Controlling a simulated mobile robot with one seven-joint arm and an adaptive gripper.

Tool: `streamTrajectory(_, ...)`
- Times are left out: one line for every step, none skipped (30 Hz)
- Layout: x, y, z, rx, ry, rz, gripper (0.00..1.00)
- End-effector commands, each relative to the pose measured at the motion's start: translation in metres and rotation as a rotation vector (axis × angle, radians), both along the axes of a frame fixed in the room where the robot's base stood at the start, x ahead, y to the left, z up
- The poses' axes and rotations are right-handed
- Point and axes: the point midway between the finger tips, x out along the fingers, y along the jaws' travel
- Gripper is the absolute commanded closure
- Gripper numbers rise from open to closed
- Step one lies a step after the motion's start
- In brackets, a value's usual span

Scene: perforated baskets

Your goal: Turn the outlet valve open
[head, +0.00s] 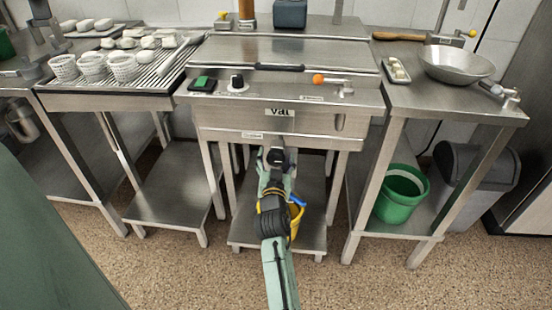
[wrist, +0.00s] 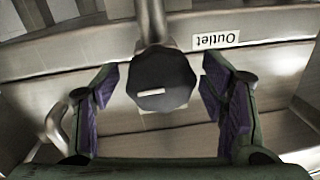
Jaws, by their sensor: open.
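The outlet valve's black faceted knob (wrist: 163,92) hangs from a metal pipe in the wrist view, with a small light mark on its face. A white "Outlet" label (wrist: 215,40), upside down here, is on the steel front beside it. My gripper (wrist: 162,84) is open, one purple-padded finger on each side of the knob, with visible gaps on both sides. In the head view my gripper (head: 277,158) is under the front edge of the steel vat (head: 225,117). In that view I cannot clearly separate the knob from the gripper.
Perforated baskets (head: 93,66) stand on the left drain table. The vat front has a green switch (head: 202,84), a black dial (head: 237,82) and an orange-knobbed lever (head: 318,79). A green bucket (head: 403,193) is on the right lower shelf. A yellow-and-blue object (head: 297,207) shows behind my arm.

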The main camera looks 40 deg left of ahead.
Motion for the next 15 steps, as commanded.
streamTrajectory(-0.0001,0.0002,-0.0002,0.000,0.000,0.000,0.34)
streamTrajectory(-0.0001,0.0002,-0.0003,0.000,0.000,0.000,0.34)
streamTrajectory(-0.0002,0.0001,-0.0003,0.000,0.000,0.000,0.34)
streamTrajectory(-0.0002,0.0001,-0.0003,0.000,0.000,0.000,0.34)
streamTrajectory(-0.0002,0.0001,-0.0003,0.000,0.000,0.000,0.34)
streamTrajectory(-0.0002,0.0000,-0.0004,-0.001,0.001,0.000,0.37)
streamTrajectory(-0.0002,0.0000,-0.0004,-0.001,0.001,0.000,0.39)
streamTrajectory(-0.0002,0.0000,-0.0004,-0.001,0.001,0.000,0.41)
streamTrajectory(-0.0003,-0.0001,-0.0004,-0.001,0.001,0.000,0.44)
streamTrajectory(-0.0003,-0.0001,-0.0004,-0.001,0.001,0.000,0.46)
streamTrajectory(-0.0003,-0.0001,-0.0004,-0.001,0.001,0.000,0.48)
streamTrajectory(-0.0003,-0.0001,-0.0004,-0.001,0.001,0.000,0.50)
streamTrajectory(-0.0003,-0.0001,-0.0004,-0.001,0.001,0.000,0.52)
streamTrajectory(-0.0003,-0.0001,-0.0004,-0.001,0.001,0.000,0.54)
streamTrajectory(-0.0003,-0.0001,-0.0004,-0.001,0.001,0.000,0.57)
